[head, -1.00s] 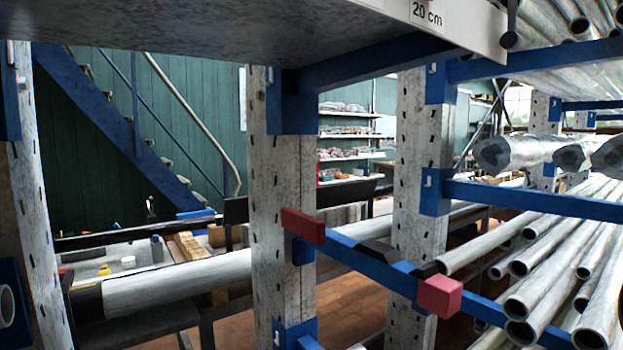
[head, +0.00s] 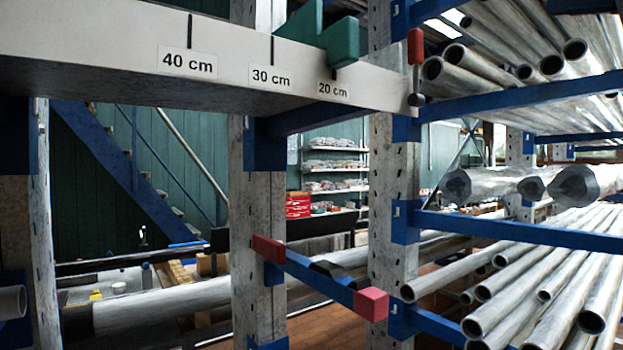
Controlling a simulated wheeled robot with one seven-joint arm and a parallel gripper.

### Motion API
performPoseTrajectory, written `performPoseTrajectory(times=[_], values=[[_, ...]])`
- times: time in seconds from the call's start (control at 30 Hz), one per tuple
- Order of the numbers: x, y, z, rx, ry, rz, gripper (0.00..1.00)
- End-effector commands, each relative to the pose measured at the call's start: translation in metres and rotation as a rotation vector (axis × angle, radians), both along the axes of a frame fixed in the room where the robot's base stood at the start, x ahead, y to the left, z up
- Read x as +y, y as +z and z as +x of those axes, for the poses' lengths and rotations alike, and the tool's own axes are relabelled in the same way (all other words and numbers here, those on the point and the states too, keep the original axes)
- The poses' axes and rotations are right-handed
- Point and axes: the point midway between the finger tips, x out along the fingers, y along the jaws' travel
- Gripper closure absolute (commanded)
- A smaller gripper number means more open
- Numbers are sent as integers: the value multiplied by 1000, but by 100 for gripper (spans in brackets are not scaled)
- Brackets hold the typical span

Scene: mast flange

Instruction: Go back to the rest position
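My gripper and arm do not show in the head view. The view holds a storage rack with blue beams on grey perforated posts (head: 258,190). A pale measuring beam (head: 110,55) marked 40, 30 and 20 cm crosses the upper left. A green block (head: 342,42) sits on it near the 20 cm mark, and a red-handled part (head: 415,48) stands at its right end.
Metal tubes (head: 560,275) lie on the rack at right, their open ends toward me. A blue bar with a red end block (head: 371,304) juts toward me at lower centre. A thick pipe (head: 165,305) lies at lower left. Blue stairs (head: 125,175) stand behind.

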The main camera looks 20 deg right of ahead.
Motion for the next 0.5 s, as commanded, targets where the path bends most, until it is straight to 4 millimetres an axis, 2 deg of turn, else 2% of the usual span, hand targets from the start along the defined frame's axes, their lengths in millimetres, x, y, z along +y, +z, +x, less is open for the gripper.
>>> performPoseTrajectory(times=[0.07,0.33,0.5], values=[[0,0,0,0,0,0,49],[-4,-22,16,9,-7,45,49],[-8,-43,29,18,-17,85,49]])
